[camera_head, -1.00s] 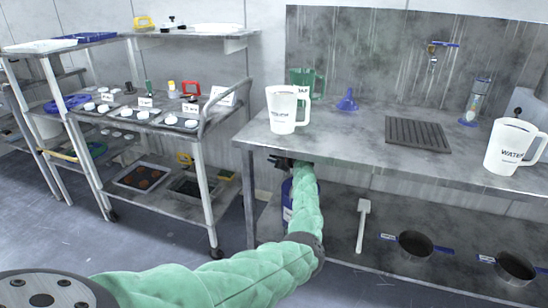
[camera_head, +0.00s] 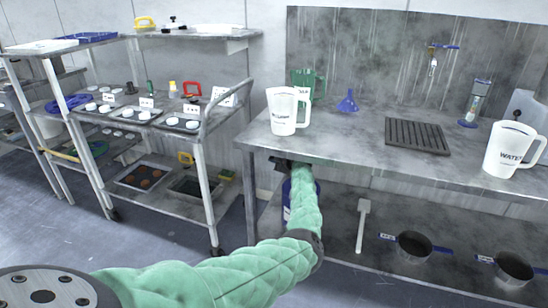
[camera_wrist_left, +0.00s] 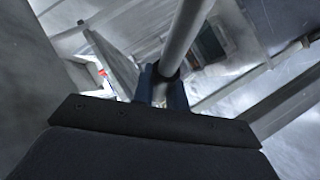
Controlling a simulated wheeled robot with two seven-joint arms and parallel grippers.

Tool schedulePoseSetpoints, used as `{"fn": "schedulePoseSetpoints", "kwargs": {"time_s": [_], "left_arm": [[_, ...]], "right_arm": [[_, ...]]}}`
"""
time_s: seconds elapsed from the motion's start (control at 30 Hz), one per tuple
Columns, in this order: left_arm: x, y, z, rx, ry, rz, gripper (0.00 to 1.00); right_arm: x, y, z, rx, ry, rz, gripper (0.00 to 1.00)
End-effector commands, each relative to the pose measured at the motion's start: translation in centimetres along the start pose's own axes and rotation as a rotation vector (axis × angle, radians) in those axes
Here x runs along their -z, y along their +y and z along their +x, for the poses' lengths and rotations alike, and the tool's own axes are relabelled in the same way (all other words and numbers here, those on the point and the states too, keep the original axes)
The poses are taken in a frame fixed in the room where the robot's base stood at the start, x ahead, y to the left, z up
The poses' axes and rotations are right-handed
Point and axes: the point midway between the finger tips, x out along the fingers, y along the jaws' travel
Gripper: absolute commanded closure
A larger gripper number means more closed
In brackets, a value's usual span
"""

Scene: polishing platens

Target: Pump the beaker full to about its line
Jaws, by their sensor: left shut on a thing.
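My left gripper (camera_head: 280,163) is under the front left edge of the steel bench, partly in shadow. In the left wrist view my left gripper (camera_wrist_left: 162,88) is shut on a pale grey rod (camera_wrist_left: 185,38), which runs up out of the fingers. I cannot tell what the rod belongs to. A blue container (camera_head: 287,203) stands below the bench, mostly hidden behind my arm. A white jug (camera_head: 283,112) with small dark lettering stands on the bench's left end. I see no beaker that I can name for sure, and no liquid level. My right gripper is out of view.
Two pans (camera_head: 414,245) (camera_head: 514,267) and a white paddle (camera_head: 361,222) are below. A cart (camera_head: 208,190) stands left.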

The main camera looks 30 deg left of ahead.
Motion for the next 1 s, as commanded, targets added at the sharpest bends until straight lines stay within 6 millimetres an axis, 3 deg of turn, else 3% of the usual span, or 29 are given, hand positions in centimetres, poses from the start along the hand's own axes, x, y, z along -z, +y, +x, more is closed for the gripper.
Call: {"fn": "schedulePoseSetpoints", "kwargs": {"time_s": [0.2,0.23,0.33,0.73,1.0], "left_arm": [[-0.1,-0.1,0.0,0.0,0.0,0.0,1.0],[-0.1,-0.1,0.0,0.0,0.0,0.0,0.84],[-0.1,-0.1,0.0,0.001,0.0,0.0,0.64],[-0.1,0.0,-0.5,0.0,0.0,0.0,0.64],[-0.2,-0.1,-3.8,0.0,-0.002,-0.001,0.64]], "right_arm": [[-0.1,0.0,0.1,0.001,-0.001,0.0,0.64],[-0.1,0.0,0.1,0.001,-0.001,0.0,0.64],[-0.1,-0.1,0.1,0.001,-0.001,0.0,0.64],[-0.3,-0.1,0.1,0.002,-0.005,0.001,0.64],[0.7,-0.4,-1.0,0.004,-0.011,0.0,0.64]]}}
